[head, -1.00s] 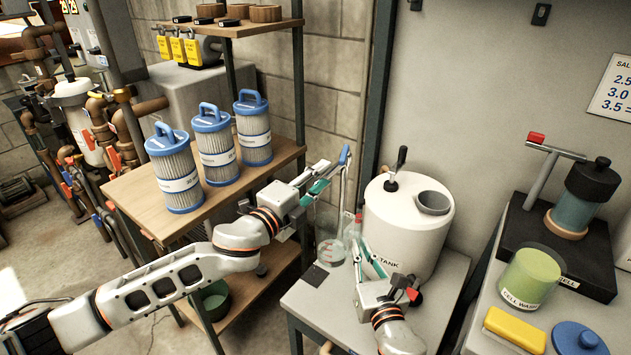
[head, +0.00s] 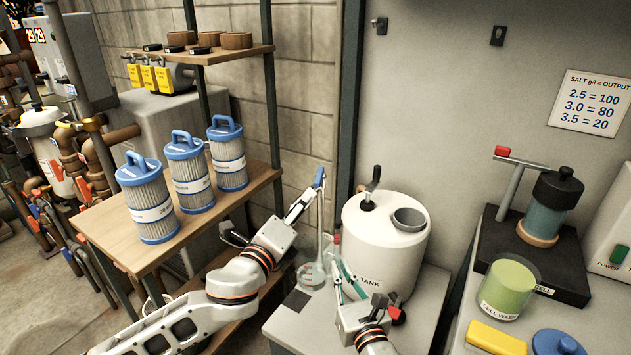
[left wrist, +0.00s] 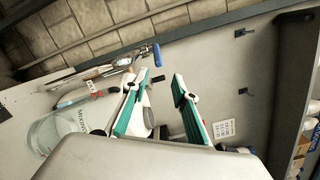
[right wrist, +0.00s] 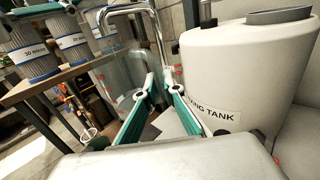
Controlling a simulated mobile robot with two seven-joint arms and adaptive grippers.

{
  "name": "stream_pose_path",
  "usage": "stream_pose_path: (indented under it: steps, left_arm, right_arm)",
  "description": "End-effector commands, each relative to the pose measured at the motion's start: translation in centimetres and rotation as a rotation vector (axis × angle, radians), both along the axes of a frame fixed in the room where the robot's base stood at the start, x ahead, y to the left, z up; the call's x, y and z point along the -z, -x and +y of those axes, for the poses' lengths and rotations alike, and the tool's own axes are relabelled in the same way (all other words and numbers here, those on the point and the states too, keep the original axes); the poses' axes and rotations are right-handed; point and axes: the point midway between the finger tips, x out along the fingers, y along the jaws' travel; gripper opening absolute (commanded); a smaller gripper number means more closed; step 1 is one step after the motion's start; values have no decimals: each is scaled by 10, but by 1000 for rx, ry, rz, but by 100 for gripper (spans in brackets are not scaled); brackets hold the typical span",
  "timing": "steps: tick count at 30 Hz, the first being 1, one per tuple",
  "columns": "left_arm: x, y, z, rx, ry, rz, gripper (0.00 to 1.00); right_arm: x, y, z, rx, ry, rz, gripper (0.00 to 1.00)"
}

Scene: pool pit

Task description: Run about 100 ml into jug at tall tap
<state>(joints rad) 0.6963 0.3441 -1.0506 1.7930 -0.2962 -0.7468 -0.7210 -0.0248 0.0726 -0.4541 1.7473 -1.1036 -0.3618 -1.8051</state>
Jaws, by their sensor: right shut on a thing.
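The clear jug (head: 312,276) with red marks is at the left side of the bench, below the tall tap. It also shows in the right wrist view (right wrist: 122,82). My right gripper (head: 337,264) is shut on it at its right side. Whether the jug holds water cannot be told. The tall tap's chrome neck (right wrist: 128,10) rises over the jug, with a blue lever (head: 319,177) at its top. My left gripper (head: 316,190) is close to the lever. In the left wrist view its fingers are apart, with the lever (left wrist: 157,55) showing beyond the gap between their tips.
The white mixing tank (head: 385,250) stands right of the jug, close to my right gripper. A wooden shelf with several blue-topped filters (head: 188,178) is at the left. Another bench at the right holds a green cell-wash pot (head: 508,288) and a yellow block (head: 496,338).

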Motion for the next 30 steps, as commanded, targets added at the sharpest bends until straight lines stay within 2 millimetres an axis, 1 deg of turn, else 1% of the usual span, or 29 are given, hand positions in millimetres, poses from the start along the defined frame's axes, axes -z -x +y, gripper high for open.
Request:
stream_pose_path:
  steps: [1, 7, 12, 15, 18, 23, 26, 30]
  left_arm:
    - [-1, 2, -5, -21, -70, -40, 28]
    - [-3, 6, -15, -119, -399, -198, 28]
    - [-5, 10, -19, -193, -671, -291, 28]
    - [-6, 12, -19, -226, -804, -326, 28]
    - [-6, 14, -19, -247, -900, -347, 28]
    - [-7, 14, -19, -262, -979, -362, 28]
    - [-7, 8, -20, -266, -994, -366, 28]
    - [-8, -11, -24, -267, -992, -366, 28]
  right_arm:
    - [-1, 0, 0, 0, -1, -1, 0]
    - [-1, 0, 0, 0, -1, -1, 0]
    - [-1, 0, 0, 0, -1, -1, 0]
    - [-1, 0, 0, 0, -1, -2, 0]
    - [-1, 0, 0, 0, -1, -2, 0]
    - [-1, 0, 0, 0, -1, -2, 0]
    - [-1, 0, 0, 0, -1, -2, 0]
    - [-1, 0, 0, 0, -1, -2, 0]
